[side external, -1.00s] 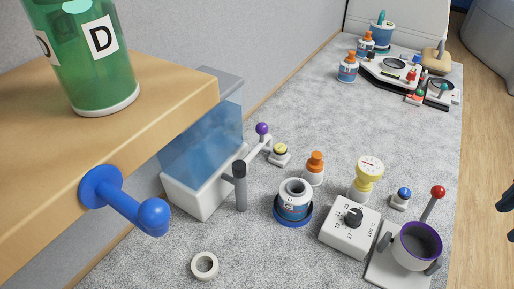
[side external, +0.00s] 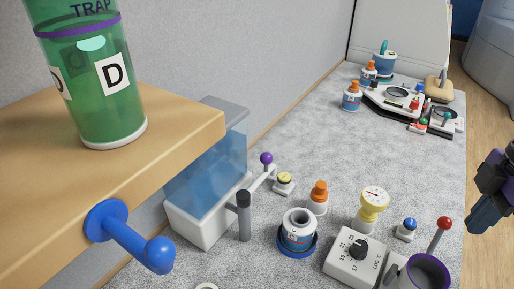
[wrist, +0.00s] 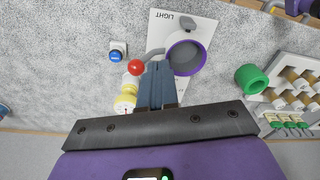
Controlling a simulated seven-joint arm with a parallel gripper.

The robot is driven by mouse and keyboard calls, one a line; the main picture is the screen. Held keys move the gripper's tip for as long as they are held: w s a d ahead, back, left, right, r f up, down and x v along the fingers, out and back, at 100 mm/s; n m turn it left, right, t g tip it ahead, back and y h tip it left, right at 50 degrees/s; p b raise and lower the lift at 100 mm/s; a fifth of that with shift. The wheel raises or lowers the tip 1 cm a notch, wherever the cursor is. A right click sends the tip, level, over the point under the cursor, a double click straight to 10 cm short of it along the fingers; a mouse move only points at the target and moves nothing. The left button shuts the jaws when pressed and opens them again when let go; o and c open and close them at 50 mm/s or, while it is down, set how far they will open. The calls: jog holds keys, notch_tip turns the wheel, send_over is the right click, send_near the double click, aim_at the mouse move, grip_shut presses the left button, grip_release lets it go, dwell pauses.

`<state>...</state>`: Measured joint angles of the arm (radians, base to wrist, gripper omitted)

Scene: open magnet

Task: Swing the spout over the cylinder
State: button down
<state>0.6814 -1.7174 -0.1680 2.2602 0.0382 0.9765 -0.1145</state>
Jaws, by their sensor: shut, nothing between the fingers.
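The blue-tinted tank (side external: 205,165) stands below the wooden shelf in the side view. A white spout-like arm (side external: 258,179) with a purple ball (side external: 266,158) reaches from it to the right. An upright grey cylinder (side external: 244,218) with a dark top stands just in front of the tank; I cannot tell whether it is the task's cylinder. My gripper (side external: 490,190) is at the right edge of the side view, far from the spout. In the wrist view my gripper (wrist: 157,85) is shut and empty, near a red-ball lever (wrist: 136,67) and a purple-rimmed cup (wrist: 186,57).
A shelf (side external: 180,140) carries a green container (side external: 105,100) marked D, with a blue peg (side external: 130,240) below. A blue-labelled jar (side external: 298,232), orange-capped bottle (side external: 318,198), yellow gauge (side external: 373,205) and dial box (side external: 352,258) stand between gripper and spout.

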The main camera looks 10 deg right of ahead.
aim_at(265, 157)
jog(key=w+a+r+n+y, duration=0.1)
jog(key=w+a+r, duration=0.2)
jog(key=w+a, duration=0.5)
jog(key=w+a+r+n+y, duration=0.1)
jog(key=w+a+r, duration=0.2)
jog(key=w+a, duration=0.5)
jog(key=w+a+r+y, duration=0.1)
jog(key=w+a+r, duration=0.3)
jog(key=w+a, duration=0.4)
jog(key=a, duration=0.4)
jog(key=shift+n+t, duration=0.3)
jog(key=shift+n, duration=0.1)
jog(key=shift+w, duration=0.1)
jog(key=x, duration=1)
jog(key=shift+d, duration=0.15)
